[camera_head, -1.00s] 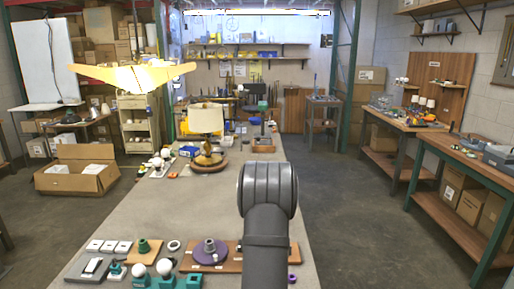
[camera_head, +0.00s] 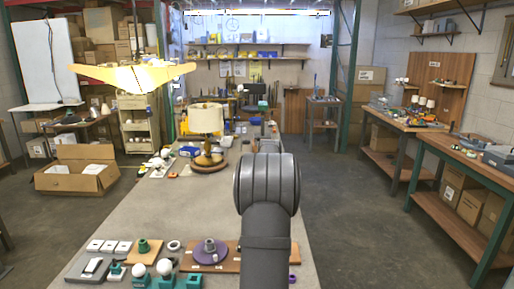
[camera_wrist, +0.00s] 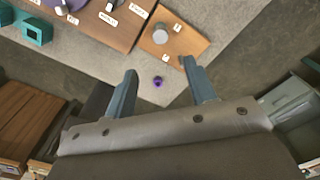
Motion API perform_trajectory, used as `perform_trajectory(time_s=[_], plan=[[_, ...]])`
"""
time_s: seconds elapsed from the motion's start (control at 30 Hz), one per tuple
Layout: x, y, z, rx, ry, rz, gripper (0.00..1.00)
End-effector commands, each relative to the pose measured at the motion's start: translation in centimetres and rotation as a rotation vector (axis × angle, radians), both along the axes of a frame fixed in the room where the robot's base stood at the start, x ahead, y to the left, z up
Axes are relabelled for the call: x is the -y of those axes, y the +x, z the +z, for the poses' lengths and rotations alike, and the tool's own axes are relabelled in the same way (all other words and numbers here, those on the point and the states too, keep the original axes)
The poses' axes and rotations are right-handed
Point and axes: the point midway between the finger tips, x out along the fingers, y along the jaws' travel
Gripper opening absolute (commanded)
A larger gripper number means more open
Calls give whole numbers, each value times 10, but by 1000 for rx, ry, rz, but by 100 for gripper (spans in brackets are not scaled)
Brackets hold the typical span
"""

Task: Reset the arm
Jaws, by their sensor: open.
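My gripper (camera_wrist: 159,68) is open and empty in the wrist view, with its two fingers apart above the table edge. A small purple ring (camera_wrist: 158,81) lies on the grey table between the fingertips, beyond them. In the head view my arm hides the gripper.
Labelled wooden boards (camera_wrist: 185,42) lie near the gripper, one bearing a grey round part (camera_wrist: 160,34). A purple disc (camera_head: 210,252), white bulbs (camera_head: 165,267) and green parts (camera_head: 143,246) sit at the table's near end. The table's middle (camera_head: 170,205) is clear.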

Motion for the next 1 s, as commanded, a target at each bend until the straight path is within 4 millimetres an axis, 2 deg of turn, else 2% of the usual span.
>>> perform_trajectory(time_s=[0.1, 0.63, 1.0], plan=[[0, -1, -26, -5, 0, 0, 51], [1, -1, -133, -4, 0, 1, 51], [1, 0, -129, 0, -1, 302, 51]])
